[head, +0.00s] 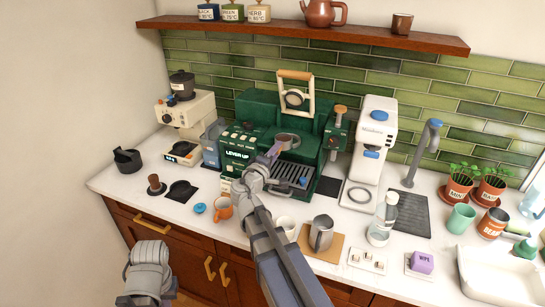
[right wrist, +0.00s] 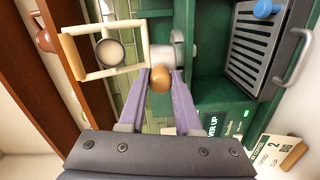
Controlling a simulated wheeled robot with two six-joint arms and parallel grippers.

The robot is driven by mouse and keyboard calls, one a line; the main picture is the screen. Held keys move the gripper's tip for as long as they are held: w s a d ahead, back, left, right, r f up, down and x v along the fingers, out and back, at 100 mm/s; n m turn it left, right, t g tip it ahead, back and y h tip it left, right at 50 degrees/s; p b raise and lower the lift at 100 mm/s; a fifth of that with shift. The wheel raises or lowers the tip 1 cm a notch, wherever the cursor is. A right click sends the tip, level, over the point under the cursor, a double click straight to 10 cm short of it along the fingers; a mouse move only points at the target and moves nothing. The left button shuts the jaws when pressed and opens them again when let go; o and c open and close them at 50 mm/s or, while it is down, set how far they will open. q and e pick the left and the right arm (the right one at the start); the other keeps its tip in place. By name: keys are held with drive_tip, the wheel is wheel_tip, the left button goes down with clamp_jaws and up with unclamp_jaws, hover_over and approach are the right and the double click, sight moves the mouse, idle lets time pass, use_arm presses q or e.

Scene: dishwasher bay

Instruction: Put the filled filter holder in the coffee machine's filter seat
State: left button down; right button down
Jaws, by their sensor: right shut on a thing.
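The green coffee machine (head: 262,108) stands at the back middle, with its pale lever frame (head: 295,92) raised and its display reading "LEVER UP". My right gripper (head: 272,153) is in front of the machine, above the drip tray (head: 290,176). It is shut on the wooden handle (right wrist: 160,79) of the filter holder. The holder's grey metal basket (head: 287,141) is at the machine's front, beneath the lever. I cannot tell whether it touches the filter seat, which I cannot make out. My left gripper (head: 148,252) is low at the left, away from the machine; its fingers are unclear.
A grinder (head: 187,125) stands left of the machine and a white machine (head: 372,145) right of it. A shelf (head: 300,33) hangs above.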

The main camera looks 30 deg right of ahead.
sight(283, 141)
drive_tip(key=x, duration=0.6)
drive_tip(key=shift+w+r, duration=0.15)
drive_tip(key=shift+r, duration=0.05)
drive_tip(key=shift+w+d+f, duration=0.1)
drive_tip(key=shift+d+f, duration=0.05)
drive_tip(key=shift+f, duration=0.1)
drive_tip(key=shift+f+b, duration=0.6)
drive_tip(key=shift+b, duration=0.2)
drive_tip(key=shift+f, duration=0.2)
idle(0.5)
drive_tip(key=c, duration=0.5)
unclamp_jaws()
drive_tip(key=shift+s+a, duration=0.45)
drive_tip(key=shift+s, duration=0.1)
drive_tip(key=v, duration=0.6)
drive_tip(key=shift+s+a+r, duration=0.15)
drive_tip(key=shift+a, duration=0.2)
